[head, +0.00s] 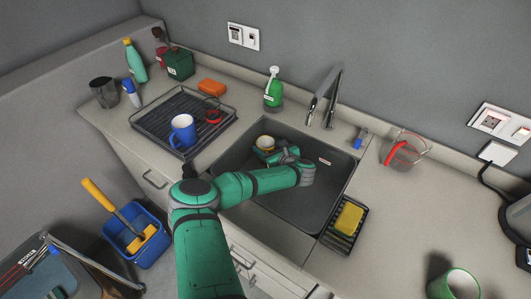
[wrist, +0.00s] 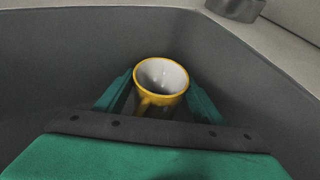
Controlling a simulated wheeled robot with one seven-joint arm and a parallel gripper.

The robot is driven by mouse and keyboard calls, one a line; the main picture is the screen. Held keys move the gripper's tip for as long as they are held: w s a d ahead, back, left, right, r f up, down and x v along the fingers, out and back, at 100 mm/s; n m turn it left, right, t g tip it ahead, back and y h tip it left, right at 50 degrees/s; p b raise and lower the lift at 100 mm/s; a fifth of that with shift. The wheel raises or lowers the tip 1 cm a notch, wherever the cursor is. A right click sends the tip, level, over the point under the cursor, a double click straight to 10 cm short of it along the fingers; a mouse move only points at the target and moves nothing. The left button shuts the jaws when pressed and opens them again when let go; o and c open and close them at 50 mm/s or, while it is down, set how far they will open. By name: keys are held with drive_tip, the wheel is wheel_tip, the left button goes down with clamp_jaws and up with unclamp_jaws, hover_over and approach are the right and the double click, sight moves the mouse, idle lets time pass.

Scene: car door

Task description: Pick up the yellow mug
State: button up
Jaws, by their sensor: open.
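The yellow mug (head: 265,142) stands upright in the left back part of the dark sink (head: 258,200). In the wrist view the mug (wrist: 161,79) shows its yellow rim, white inside and a yellow handle turned towards my gripper. My gripper (wrist: 161,98) is open, with one green finger on each side of the mug. I cannot tell whether the fingers touch it. The lower part of the mug is hidden behind the gripper body. In the head view my gripper (head: 268,157) is down in the sink at the mug.
The sink walls stand close around my gripper. The faucet (head: 325,95) and green soap bottle (head: 273,90) are behind the sink. A drying rack (head: 155,118) with a blue mug (head: 182,131) is to the left. A yellow sponge (head: 348,218) lies in a holder at the right.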

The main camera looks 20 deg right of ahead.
drive_tip(key=shift+w, duration=0.1)
drive_tip(key=c, duration=1)
